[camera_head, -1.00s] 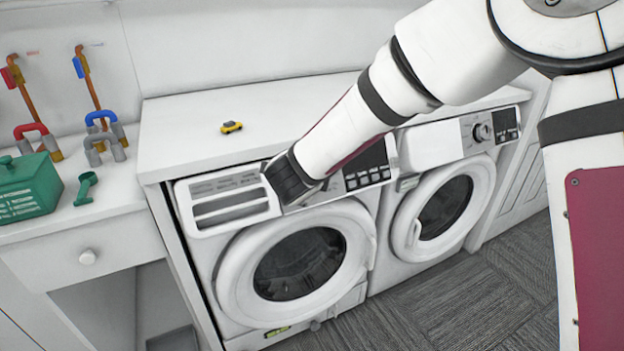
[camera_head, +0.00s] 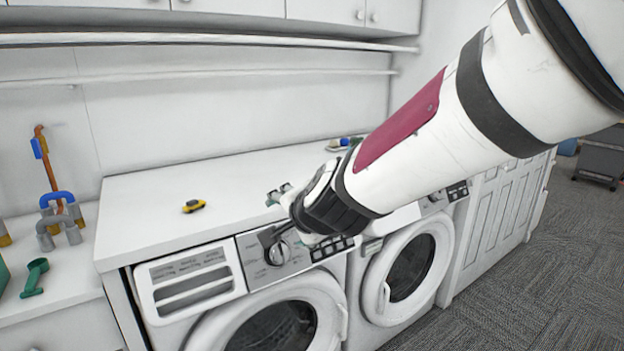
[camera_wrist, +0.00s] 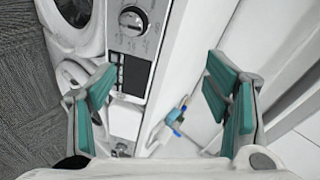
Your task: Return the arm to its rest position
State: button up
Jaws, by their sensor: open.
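My gripper (camera_wrist: 160,98) is open, with its two teal-padded fingers wide apart and nothing between them in the wrist view. In the head view my gripper (camera_head: 278,194) is partly hidden behind my wrist, above the front of the white counter (camera_head: 140,208) over the washers. My arm reaches in from the upper right. The wrist view looks down on a washer's control panel with a round knob (camera_wrist: 132,20) and the counter edge.
Two front-loading washers (camera_head: 190,280) stand under the counter. A small yellow toy car (camera_head: 193,206) lies on the counter, left of my gripper. A blue-and-green item (camera_head: 340,143) lies at the back right. A green scoop (camera_head: 35,277) is on the left. Carpet floor is free at right.

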jog(key=s+d+r+n+g+h+p, duration=0.1)
jog(key=s+d+n+g+h, duration=0.1)
jog(key=s+d, duration=0.9)
jog(key=s+d+r+n+g+h+p, duration=0.1)
jog(key=s+d+n+g+h+p, duration=0.1)
jog(key=s+d+n+g, duration=0.2)
jog(key=s+d+n, duration=0.1)
jog(key=s+d, duration=0.3)
jog(key=s, duration=0.4)
jog(key=s+d+n, duration=0.2)
jog(key=s+d, duration=0.2)
jog(key=s, duration=0.4)
jog(key=shift+s+d+r+n, duration=0.15)
jog(key=shift+s+d+n, duration=0.1)
jog(key=shift+n, duration=0.05)
